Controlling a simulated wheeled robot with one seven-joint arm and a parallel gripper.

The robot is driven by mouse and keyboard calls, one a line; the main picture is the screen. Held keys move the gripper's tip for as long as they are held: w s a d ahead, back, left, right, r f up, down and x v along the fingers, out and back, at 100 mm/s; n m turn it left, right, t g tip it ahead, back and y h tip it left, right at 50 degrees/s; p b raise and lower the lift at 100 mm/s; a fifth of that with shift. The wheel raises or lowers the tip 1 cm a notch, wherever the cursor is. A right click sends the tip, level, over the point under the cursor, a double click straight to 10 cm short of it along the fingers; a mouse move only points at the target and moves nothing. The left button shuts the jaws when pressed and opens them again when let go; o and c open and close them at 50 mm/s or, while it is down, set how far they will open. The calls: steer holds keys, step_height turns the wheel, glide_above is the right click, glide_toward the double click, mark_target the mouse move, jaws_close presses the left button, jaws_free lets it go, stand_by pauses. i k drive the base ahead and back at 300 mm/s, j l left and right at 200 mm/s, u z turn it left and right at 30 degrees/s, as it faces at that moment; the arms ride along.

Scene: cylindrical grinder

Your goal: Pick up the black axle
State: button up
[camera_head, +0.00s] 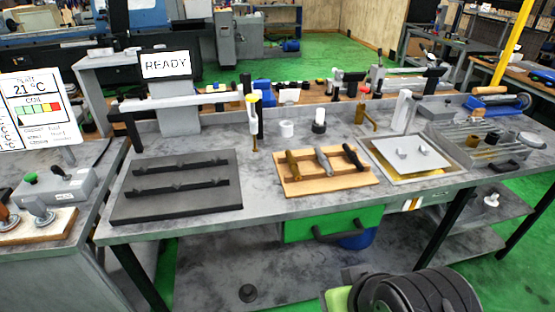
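The black axle (355,157) lies on a wooden board (331,183) on the grey workbench, at the board's right end. A grey axle (324,160) lies to its left, and a brass-coloured axle (293,165) lies further left on the same board. The three lie side by side, apart from each other, slanting across the board. Nothing covers the black axle. My gripper is not in view, so its opening and anything in it cannot be seen.
A dark rack tray (225,208) with two notched rails lies left of the board. A framed plate (430,173) with two grey pieces lies right of it. Upright tools and white cups (287,129) stand behind. A dark ribbed shape (420,295) fills the bottom right. Bare bench (262,202) shows beside the board.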

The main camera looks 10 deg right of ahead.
mark_target(352, 155)
steer(key=i+l+u, duration=0.2)
steer(key=l+u, duration=0.25)
steer(key=i+l+u, duration=0.1)
steer(key=l+u, duration=0.3)
steer(key=l, duration=0.3)
steer(key=l+u, duration=0.45)
steer(key=l, duration=0.2)
steer(key=l+u, duration=0.4)
steer(key=l, duration=0.25)
